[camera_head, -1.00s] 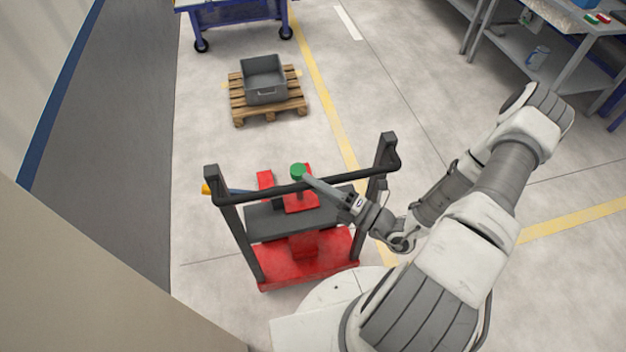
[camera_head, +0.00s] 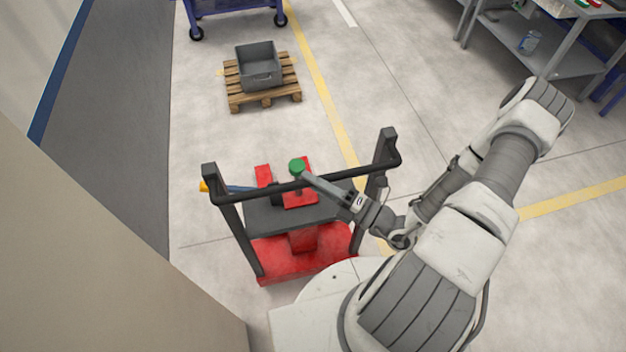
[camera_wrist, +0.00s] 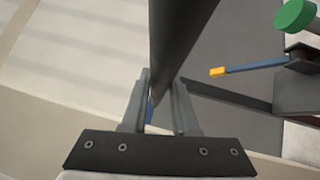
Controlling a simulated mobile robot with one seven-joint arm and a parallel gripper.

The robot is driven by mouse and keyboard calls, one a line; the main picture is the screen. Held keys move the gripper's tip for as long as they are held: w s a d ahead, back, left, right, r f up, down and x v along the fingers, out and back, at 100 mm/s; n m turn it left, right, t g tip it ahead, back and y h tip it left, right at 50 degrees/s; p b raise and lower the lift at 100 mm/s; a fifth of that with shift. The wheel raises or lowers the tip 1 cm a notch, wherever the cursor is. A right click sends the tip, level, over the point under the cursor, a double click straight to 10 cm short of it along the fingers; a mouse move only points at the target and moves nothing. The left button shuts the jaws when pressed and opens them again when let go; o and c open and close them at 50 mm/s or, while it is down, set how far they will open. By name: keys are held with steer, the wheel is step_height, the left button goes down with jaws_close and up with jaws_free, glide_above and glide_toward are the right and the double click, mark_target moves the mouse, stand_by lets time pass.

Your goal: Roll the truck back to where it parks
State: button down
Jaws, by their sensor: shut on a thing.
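The truck is a red and dark grey cart (camera_head: 275,262) with a black push handle bar (camera_head: 345,172) between two dark uprights. It stands just in front of my base in the head view. My gripper (camera_wrist: 160,100) is shut on the handle bar, which runs between its two fingers in the wrist view. In the head view my arm reaches the bar from the right, and the fingertips are hard to make out there. On the cart's top are a red vise-like piece with a green round knob (camera_head: 297,166) and a blue tool with a yellow end (camera_head: 204,187).
Ahead, a grey bin (camera_head: 259,66) sits on a wooden pallet (camera_head: 262,98). A blue wheeled table (camera_head: 230,6) stands beyond. A beige wall or panel (camera_head: 90,250) is close on the left. Grey shelving (camera_head: 545,50) is at the upper right. Floor between cart and pallet is clear.

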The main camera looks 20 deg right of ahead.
steer(key=shift+s+f, duration=0.15)
steer(key=shift+s, duration=0.1)
steer(key=c, duration=0.7)
jaws_free()
steer(key=shift+r, duration=0.25)
step_height(320, 180, up, 4)
steer(key=shift+r, duration=0.15)
steer(key=s+d+r, duration=0.1)
steer(key=d+r, duration=0.1)
steer(key=d, duration=0.1)
steer(key=s+d+r, duration=0.2)
steer(key=d, duration=0.2)
steer(key=s+d+r, duration=0.2)
steer(key=d, duration=0.1)
steer(key=shift+s+d+r, duration=0.15)
steer(key=shift+d+r, duration=0.1)
steer(key=shift+f, duration=0.1)
